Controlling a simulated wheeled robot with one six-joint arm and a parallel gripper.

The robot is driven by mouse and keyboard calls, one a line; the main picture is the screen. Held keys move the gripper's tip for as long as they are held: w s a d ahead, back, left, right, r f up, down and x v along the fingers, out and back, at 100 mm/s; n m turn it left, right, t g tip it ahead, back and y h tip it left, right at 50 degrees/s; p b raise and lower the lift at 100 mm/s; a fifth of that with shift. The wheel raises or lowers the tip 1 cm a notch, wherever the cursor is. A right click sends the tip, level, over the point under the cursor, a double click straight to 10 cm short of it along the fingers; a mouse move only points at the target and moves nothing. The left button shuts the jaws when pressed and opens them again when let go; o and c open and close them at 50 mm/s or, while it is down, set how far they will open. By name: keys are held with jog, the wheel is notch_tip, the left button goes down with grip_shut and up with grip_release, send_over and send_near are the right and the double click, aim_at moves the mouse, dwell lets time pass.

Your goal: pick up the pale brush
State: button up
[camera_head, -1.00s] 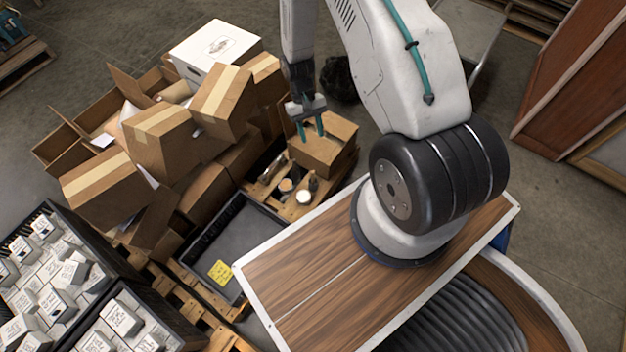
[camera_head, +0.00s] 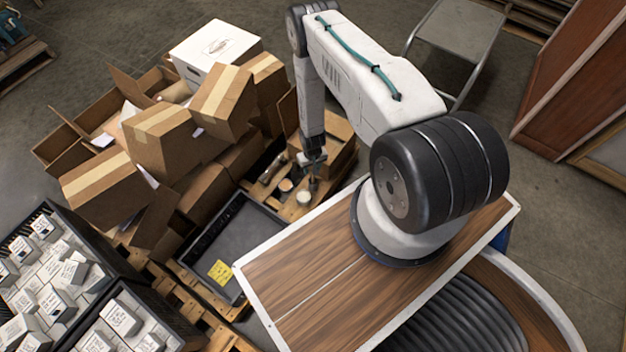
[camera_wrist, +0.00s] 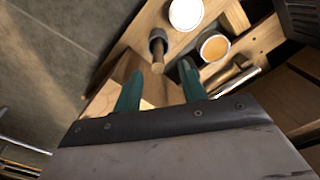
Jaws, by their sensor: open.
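A long thing with a pale wooden part and a light metallic strip (camera_wrist: 232,76), possibly the pale brush, lies at the right in the wrist view. In the head view it seems to be the pale long thing (camera_head: 271,168) on the pallet, left of my gripper (camera_head: 312,168). A dark-headed thing with a wooden handle (camera_wrist: 157,48), perhaps another brush, lies just beyond my fingertips in the wrist view. My gripper (camera_wrist: 161,70) is open, its teal fingers apart with nothing held between them. I cannot tell for sure which thing is the pale brush.
A white-topped jar (camera_wrist: 186,13) and an orange-topped jar (camera_wrist: 214,47) stand close by. Piled cartons (camera_head: 160,140) rise on the left. A black tray (camera_head: 235,240) with a yellow note lies in front.

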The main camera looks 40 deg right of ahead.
aim_at(313, 179)
jog(key=f, duration=0.6)
jog(key=shift+d, duration=0.2)
grip_shut()
